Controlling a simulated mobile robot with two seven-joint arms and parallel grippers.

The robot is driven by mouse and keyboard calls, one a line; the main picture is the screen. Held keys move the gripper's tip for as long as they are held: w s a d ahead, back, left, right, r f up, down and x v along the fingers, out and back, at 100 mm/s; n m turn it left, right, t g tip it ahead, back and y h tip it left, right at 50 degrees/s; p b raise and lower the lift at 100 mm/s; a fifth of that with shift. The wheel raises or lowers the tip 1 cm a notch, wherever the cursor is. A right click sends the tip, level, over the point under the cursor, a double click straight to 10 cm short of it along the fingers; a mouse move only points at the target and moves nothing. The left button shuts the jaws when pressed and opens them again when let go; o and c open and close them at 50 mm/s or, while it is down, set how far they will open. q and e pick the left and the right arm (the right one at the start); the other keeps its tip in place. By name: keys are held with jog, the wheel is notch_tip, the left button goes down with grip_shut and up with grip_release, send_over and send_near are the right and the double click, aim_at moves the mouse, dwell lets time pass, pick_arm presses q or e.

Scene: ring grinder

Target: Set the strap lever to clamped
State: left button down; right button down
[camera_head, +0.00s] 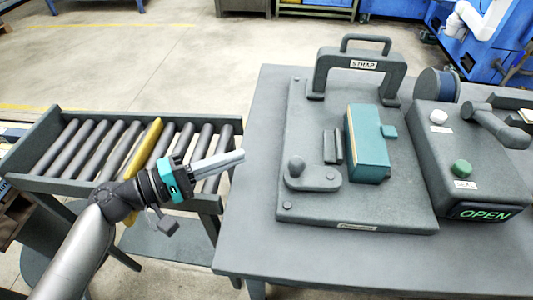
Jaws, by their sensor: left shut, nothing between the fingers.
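A grey arch labelled STRAP (363,64) stands at the back of a grey base plate (300,213) on the table. A box to its right (455,150) carries a dark lever handle (495,125) at its upper right, a white button (438,117), a green SEAL button (462,167) and a display (485,213) reading OPEN in green. A short arm with a round knob (297,165) sits at the plate's left. No lever in view is itself marked clamped. My left gripper (241,155) is shut and empty, left of the plate and apart from everything. My right gripper is out of view.
A teal block (367,145) stands mid-plate beside small dark upright pieces (333,146). A blue-sided reel (437,84) is behind the box. A roller conveyor (75,148) with one yellow roller lies left. The table's front left (250,240) is bare.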

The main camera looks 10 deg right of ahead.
pick_arm(q)
jog(key=x, duration=1)
jog(key=s, duration=0.1)
jog(key=s+p, duration=0.1)
jog(key=s, duration=0.1)
jog(key=shift+s+a+r, duration=0.15)
jog(key=shift+a+r, duration=0.05)
jog(key=shift+s, duration=0.35)
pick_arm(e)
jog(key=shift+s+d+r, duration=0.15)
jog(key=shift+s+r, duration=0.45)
pick_arm(q)
jog(key=shift+s+t, duration=0.15)
jog(key=shift+t, duration=0.15)
